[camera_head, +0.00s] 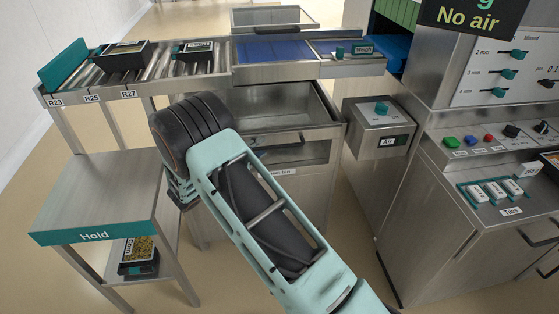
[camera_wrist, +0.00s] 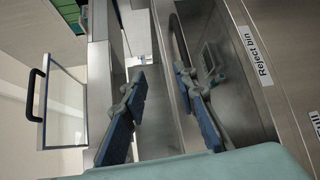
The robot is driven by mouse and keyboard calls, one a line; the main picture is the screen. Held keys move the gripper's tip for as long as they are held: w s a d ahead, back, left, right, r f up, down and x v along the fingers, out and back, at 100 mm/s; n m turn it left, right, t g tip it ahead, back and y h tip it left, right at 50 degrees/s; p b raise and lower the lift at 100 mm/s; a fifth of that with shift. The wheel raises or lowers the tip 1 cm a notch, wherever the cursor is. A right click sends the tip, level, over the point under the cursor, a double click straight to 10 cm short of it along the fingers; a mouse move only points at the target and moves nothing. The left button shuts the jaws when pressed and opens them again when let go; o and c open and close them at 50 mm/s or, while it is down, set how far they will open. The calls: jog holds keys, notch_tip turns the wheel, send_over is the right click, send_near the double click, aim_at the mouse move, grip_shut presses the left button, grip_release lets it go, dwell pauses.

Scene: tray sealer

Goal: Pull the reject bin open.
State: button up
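The reject bin (camera_head: 313,152) is a steel drawer under the conveyor. Its open top shows in the head view, so it stands at least partly out. Its front has a dark window, and its label is partly hidden by my arm. In the head view my arm hides the fingertips.
A roller conveyor (camera_head: 168,78) with black trays runs above. The Hold table (camera_head: 100,195) stands at left with a tray on its lower shelf. The Air box (camera_head: 380,125) and the sealer cabinet (camera_head: 440,235) stand close at right. Bare floor lies in front of the bin.

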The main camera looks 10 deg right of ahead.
aim_at(278, 147)
jog(key=w+d+f, duration=0.2)
jog(key=w+d+f+b, duration=0.1)
jog(key=w+d, duration=0.1)
jog(key=d, duration=0.1)
jog(key=w+d+f, duration=0.2)
jog(key=w, duration=0.1)
jog(key=shift+d+f, duration=0.3)
jog(key=shift+d, duration=0.1)
grip_shut()
